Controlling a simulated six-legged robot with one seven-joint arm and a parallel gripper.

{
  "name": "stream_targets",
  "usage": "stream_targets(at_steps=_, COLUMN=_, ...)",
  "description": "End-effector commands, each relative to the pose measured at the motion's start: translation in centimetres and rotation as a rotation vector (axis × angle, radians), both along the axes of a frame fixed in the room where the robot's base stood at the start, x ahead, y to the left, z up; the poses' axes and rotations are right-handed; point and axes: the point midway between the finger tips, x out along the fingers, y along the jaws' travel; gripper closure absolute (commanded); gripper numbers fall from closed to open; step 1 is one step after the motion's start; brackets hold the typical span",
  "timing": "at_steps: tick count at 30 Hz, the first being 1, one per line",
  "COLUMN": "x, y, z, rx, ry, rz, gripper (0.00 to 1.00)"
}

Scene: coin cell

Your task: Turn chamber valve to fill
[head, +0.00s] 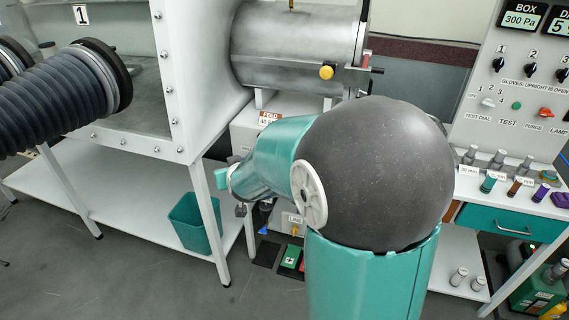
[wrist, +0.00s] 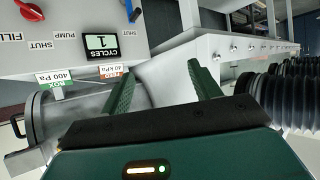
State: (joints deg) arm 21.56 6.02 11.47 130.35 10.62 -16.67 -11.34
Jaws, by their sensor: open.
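A red valve knob (wrist: 28,10) shows at the upper left edge of the wrist view, partly cut off. The nearby labels on its light panel (wrist: 45,65) read FILL, SHUT, PUMP and SHUT. I cannot tell which label the knob points to. My gripper (wrist: 161,67) is open, its two green fingers apart with nothing held between them. The knob lies left of the fingers and higher in the picture, apart from them. The metal chamber cylinder (head: 290,48) is at the top centre of the head view. My arm hides the area below it there.
A black CYCLES counter (wrist: 102,42) reads 1. A glove box (head: 185,75) with black ribbed gloves (head: 60,110) stands at left. A teal bin (head: 194,222) sits on its lower shelf. A control panel (head: 515,85) and bench with small vials stand at right.

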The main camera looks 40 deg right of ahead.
Motion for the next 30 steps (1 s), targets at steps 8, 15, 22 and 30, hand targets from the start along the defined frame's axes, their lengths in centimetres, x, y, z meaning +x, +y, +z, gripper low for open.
stream_targets(at_steps=8, x=4.1, y=-8.5, z=-7.8, rx=-0.068, ry=-0.183, rz=-0.188, gripper=0.38)
stream_targets(at_steps=15, x=3.1, y=-15.7, z=-15.1, rx=-0.171, ry=-0.316, rz=-0.400, gripper=0.38)
stream_targets(at_steps=22, x=-0.6, y=-20.1, z=-20.9, rx=-0.290, ry=-0.391, rz=-0.592, gripper=0.38)
stream_targets(at_steps=30, x=-1.9, y=-21.7, z=-22.5, rx=-0.339, ry=-0.415, rz=-0.660, gripper=0.38)
